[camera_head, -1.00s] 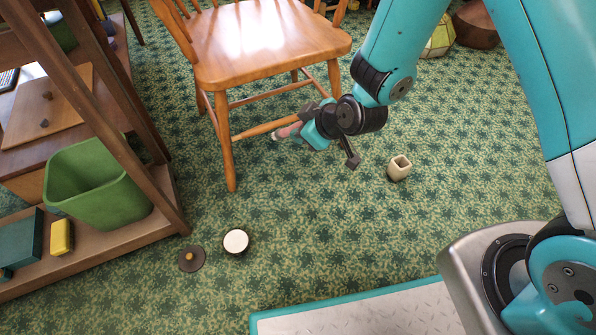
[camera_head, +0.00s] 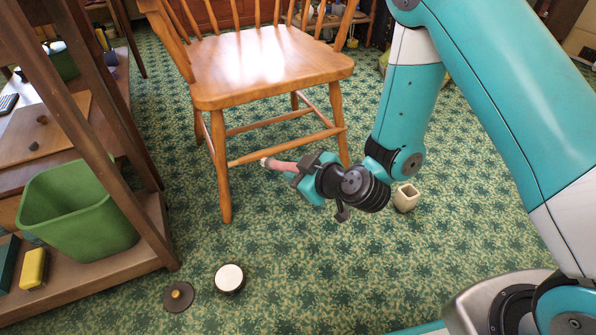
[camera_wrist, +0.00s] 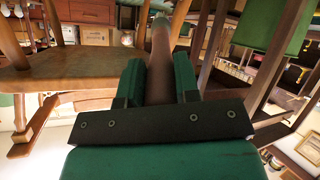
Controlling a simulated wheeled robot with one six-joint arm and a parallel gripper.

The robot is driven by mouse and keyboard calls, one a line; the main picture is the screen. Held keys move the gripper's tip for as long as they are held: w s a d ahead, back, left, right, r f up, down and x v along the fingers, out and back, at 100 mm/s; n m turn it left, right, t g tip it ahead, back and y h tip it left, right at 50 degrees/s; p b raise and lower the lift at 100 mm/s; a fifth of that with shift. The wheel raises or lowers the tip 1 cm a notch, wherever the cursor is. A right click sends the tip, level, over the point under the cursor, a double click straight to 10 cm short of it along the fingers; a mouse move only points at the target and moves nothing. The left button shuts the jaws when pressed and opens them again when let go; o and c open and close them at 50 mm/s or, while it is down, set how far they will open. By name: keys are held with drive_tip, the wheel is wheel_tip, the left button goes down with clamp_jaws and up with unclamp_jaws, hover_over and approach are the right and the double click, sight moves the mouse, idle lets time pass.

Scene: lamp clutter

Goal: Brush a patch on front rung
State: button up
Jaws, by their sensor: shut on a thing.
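A wooden chair (camera_head: 270,70) stands on the patterned carpet. Its front rung (camera_head: 308,141) runs between the two nearer legs. My gripper (camera_head: 303,171) is shut on a brush (camera_head: 284,166) with a pinkish-brown handle. The brush points left, and its pale tip shows just below the rung; I cannot tell whether they touch. In the wrist view the brush handle (camera_wrist: 160,65) runs between the green jaws, and its far end is hard to make out.
A small round tin with a white top (camera_head: 229,278) and a dark knobbed lid (camera_head: 179,296) lie on the carpet. A green bin (camera_head: 78,212) stands on the wooden shelf at left. A small cream pot (camera_head: 405,197) stands right of my gripper.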

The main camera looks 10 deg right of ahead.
sight(277, 161)
drive_tip(key=shift+w+a+f+p, duration=0.1)
drive_tip(key=shift+w+a+p, duration=0.4)
drive_tip(key=shift+p, duration=0.85)
drive_tip(key=shift+w+a+f+p, duration=0.1)
drive_tip(key=shift+w+a+p, duration=0.2)
drive_tip(key=shift+w+p, duration=0.75)
drive_tip(key=shift+w+a+f+p, duration=0.1)
drive_tip(key=shift+w+a+p, duration=0.25)
drive_tip(key=shift+p, duration=1.3)
drive_tip(key=w+p, duration=0.1)
drive_tip(key=w+a+p, duration=0.1)
drive_tip(key=p, duration=0.1)
drive_tip(key=shift+a+f, duration=0.15)
drive_tip(key=shift+a, duration=0.1)
drive_tip(key=shift+w+a+f, duration=0.15)
drive_tip(key=shift+w+f, duration=0.05)
drive_tip(key=shift+f, duration=0.05)
drive_tip(key=shift+w+a+f, duration=0.15)
drive_tip(key=shift+w+a, duration=0.2)
drive_tip(key=shift+w, duration=0.15)
drive_tip(key=shift+w+a+f, duration=0.1)
drive_tip(key=shift+w+a, duration=0.2)
drive_tip(key=shift+w, duration=0.2)
drive_tip(key=shift+f+b, duration=0.7)
drive_tip(key=shift+f, duration=0.05)
drive_tip(key=shift+d, duration=0.15)
